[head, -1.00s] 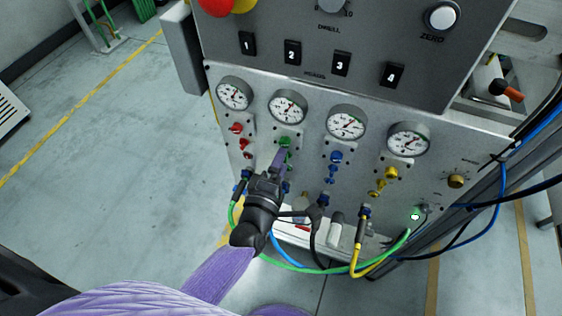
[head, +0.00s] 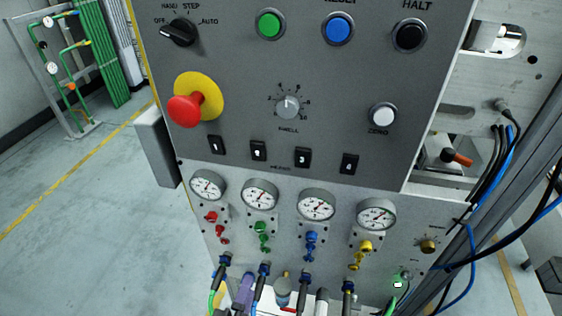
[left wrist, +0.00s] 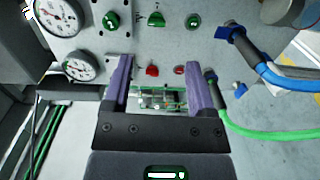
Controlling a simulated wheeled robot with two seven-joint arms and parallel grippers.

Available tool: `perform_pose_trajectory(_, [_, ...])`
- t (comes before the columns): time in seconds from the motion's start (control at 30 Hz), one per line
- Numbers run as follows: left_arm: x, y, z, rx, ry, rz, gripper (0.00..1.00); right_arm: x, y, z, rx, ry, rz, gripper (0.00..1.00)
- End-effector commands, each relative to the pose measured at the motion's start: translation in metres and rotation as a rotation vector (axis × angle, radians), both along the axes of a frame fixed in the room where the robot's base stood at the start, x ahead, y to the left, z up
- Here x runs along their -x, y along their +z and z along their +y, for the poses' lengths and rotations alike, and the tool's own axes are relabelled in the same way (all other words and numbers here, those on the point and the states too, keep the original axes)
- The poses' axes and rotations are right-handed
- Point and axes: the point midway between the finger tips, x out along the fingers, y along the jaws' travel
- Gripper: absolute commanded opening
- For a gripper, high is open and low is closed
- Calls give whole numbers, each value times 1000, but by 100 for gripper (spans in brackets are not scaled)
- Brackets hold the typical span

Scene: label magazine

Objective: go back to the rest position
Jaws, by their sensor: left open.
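My left gripper (head: 243,292) shows only as a bit of purple at the bottom edge of the head view, in front of the hose fittings under the gauge panel. In the left wrist view its two purple fingers (left wrist: 160,72) stand apart with nothing held between them. The gauge panel (left wrist: 165,38) lies beyond the fingertips, with green knobs (left wrist: 156,20) and red knobs (left wrist: 152,71). My right gripper is in neither view.
The control panel (head: 230,110) carries a red mushroom button (head: 186,108), a dial (head: 288,106) and several gauges (head: 316,205). Blue cables (head: 470,270) hang at the right. A green hose (left wrist: 265,133) runs beside my fingers. Open floor (head: 90,220) lies left.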

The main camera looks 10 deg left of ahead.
Motion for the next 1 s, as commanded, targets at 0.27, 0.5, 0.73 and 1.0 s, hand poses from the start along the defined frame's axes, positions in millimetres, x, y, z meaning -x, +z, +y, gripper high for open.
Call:
perform_pose_trajectory(0.27, [23,-6,-42,-715,-523,331,72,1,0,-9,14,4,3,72])
perform_pose_trajectory(0.5, [66,-7,-14,-1150,-818,579,72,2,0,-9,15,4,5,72])
perform_pose_trajectory(0.73, [111,6,24,-1389,-1036,815,72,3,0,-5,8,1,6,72])
perform_pose_trajectory(1.0, [121,-59,32,-1417,-1136,909,72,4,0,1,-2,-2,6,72])
